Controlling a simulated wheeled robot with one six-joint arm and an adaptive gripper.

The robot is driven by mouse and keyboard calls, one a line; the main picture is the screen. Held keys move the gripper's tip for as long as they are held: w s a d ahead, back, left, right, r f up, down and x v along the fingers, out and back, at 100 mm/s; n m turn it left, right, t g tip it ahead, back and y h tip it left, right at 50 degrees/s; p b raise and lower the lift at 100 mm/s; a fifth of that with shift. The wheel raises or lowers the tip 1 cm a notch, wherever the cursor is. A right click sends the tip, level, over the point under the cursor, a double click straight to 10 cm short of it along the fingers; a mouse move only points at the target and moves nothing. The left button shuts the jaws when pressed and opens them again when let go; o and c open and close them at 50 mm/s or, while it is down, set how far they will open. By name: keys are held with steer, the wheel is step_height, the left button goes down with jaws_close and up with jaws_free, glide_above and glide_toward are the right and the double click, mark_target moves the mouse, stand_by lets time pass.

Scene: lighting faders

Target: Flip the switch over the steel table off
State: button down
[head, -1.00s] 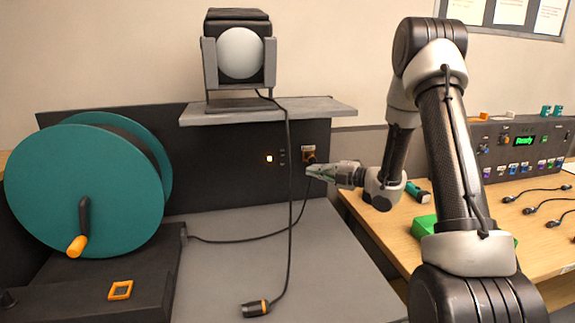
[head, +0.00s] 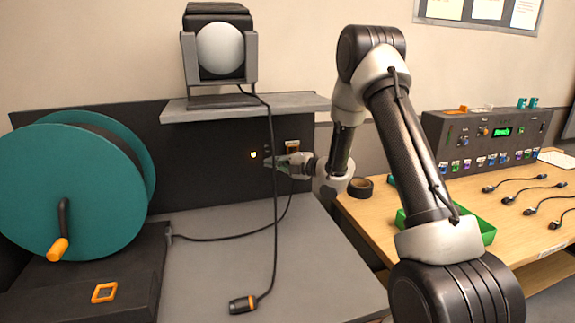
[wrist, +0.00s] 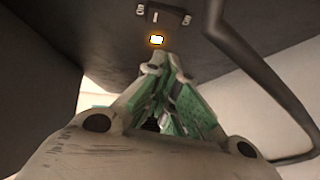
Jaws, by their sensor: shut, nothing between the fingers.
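A small lit, orange-white square (head: 253,154) glows on the dark back panel over the grey steel table (head: 215,265). In the wrist view the lit square (wrist: 156,40) is just beyond my fingertips. A dark plate (wrist: 170,14) with a small pale upright piece and a screw head at each end sits beside it; I cannot tell which part is the switch lever. My gripper (head: 269,161) is shut and empty, close to the panel and just right of the light. In the wrist view my gripper (wrist: 176,57) points at the panel; contact cannot be told.
A black cable (head: 273,200) hangs from the lamp (head: 219,48) on the shelf (head: 240,106), close by my fingers. A teal reel (head: 75,190) stands left. A wooden table (head: 365,212) with a console (head: 490,140) is right.

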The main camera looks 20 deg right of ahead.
mark_target(267, 154)
steer(key=shift+w+d+f, duration=0.1)
steer(key=shift+w+f, duration=0.05)
steer(key=shift+w, duration=0.8)
steer(key=shift+w+f, duration=0.1)
steer(key=shift+w, duration=0.85)
steer(key=shift+w+f, duration=0.1)
steer(key=shift+w, duration=0.15)
